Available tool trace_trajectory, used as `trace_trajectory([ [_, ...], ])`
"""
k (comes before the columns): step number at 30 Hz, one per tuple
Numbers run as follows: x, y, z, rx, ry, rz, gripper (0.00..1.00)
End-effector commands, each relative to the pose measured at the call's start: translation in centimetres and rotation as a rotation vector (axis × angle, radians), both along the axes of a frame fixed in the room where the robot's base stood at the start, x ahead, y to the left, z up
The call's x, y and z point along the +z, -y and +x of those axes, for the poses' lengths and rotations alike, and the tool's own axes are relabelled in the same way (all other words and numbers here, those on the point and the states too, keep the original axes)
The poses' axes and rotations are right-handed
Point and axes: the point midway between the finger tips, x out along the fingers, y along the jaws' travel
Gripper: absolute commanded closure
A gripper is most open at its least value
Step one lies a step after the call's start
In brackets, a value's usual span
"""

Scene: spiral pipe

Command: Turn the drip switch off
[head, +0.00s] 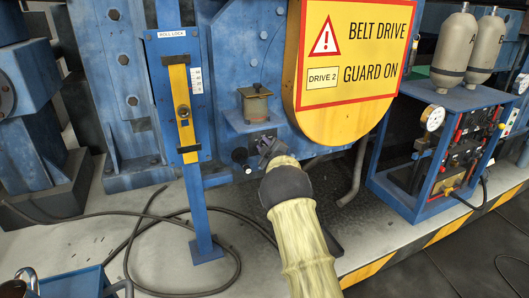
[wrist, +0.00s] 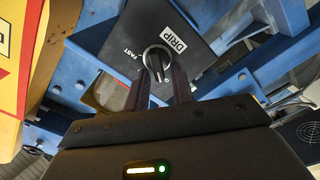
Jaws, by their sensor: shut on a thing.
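The drip switch shows in the wrist view as a black rotary knob (wrist: 157,62) with a silver ring on a dark plate (wrist: 190,30). The plate carries a white "DRIP" label (wrist: 173,38) and the word "FAST". My gripper (wrist: 159,74) reaches the knob with one dark finger on each side and is shut on it. The fingers hide part of the plate below the knob, so its full scale cannot be read. In the head view my gripper (head: 268,150) is at the blue machine's front, below a small amber oil cup, and covers most of the switch.
A yellow guard sign (head: 345,60) hangs just above and right of my gripper. A blue post with a yellow roll lock (head: 183,105) stands to the left. A blue gauge stand (head: 435,140) with two bottles is at the right. Dark cables (head: 140,235) lie on the floor.

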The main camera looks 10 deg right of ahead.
Motion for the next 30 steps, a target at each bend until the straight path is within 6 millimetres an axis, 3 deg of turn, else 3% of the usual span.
trace_trajectory([
  [7,-0.4,-0.16,-0.03,0.001,0.019,-0.088,0.98],
  [21,-0.34,-0.16,-0.04,0.001,0.023,-0.107,0.98],
  [22,-0.34,-0.16,-0.04,0.001,0.023,-0.107,0.72],
  [23,-0.34,-0.16,-0.04,0.001,0.023,-0.107,0.68],
  [30,-0.24,-0.13,-0.03,0.0,0.024,-0.105,0.68],
])
